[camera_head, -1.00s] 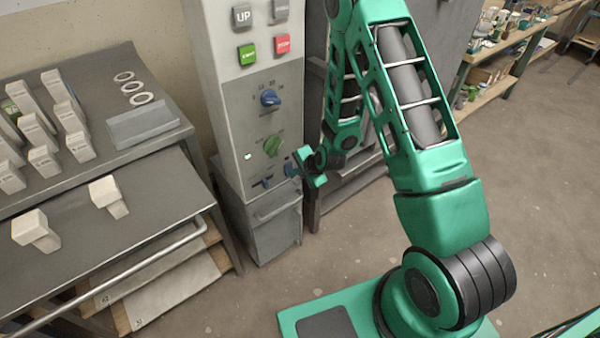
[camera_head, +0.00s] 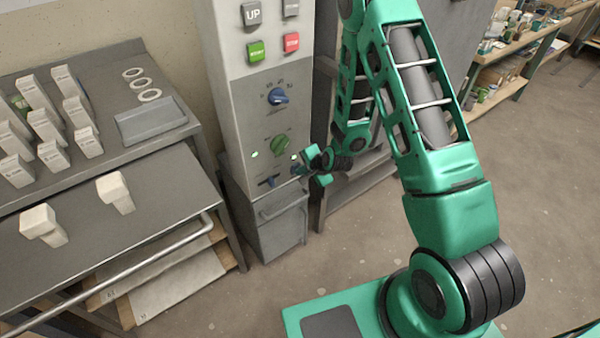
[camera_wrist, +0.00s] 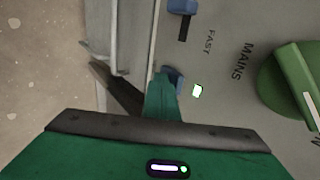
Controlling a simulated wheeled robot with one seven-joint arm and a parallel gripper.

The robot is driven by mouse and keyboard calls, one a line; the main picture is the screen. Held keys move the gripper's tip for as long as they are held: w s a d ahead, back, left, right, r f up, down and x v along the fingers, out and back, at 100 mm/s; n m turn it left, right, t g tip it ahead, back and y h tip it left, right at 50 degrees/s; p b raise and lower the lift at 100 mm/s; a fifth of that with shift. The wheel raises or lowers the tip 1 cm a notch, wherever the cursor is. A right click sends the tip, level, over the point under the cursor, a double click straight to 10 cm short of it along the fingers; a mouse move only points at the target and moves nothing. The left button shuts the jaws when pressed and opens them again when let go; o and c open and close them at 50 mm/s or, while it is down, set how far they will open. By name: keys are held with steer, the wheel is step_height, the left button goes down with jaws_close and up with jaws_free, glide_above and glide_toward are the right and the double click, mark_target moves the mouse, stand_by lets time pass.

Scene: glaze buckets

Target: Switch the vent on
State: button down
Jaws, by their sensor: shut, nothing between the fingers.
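The grey control panel (camera_head: 243,122) stands left of my arm. A small blue switch (camera_wrist: 174,76) sits low on its right side, largely covered by my gripper (camera_head: 310,165). In the wrist view my gripper (camera_wrist: 160,92) is shut and empty, its tip at or against this switch; contact is hard to confirm. A small lamp (camera_wrist: 197,91) beside the switch glows; it also shows in the head view (camera_head: 294,157). I cannot read a vent label.
The panel also has a green knob (camera_head: 281,143) marked MAINS, a blue knob (camera_head: 278,96), a blue slider (camera_head: 269,182), and push buttons above. Another lamp (camera_head: 254,154) glows by the green knob. A bench (camera_head: 110,205) with pale blocks stands at left.

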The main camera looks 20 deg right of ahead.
steer(key=shift+r, duration=0.7)
steer(key=shift+s, duration=0.1)
steer(key=s+f+v, duration=0.1)
steer(key=v, duration=1.2)
steer(key=shift+d, duration=0.35)
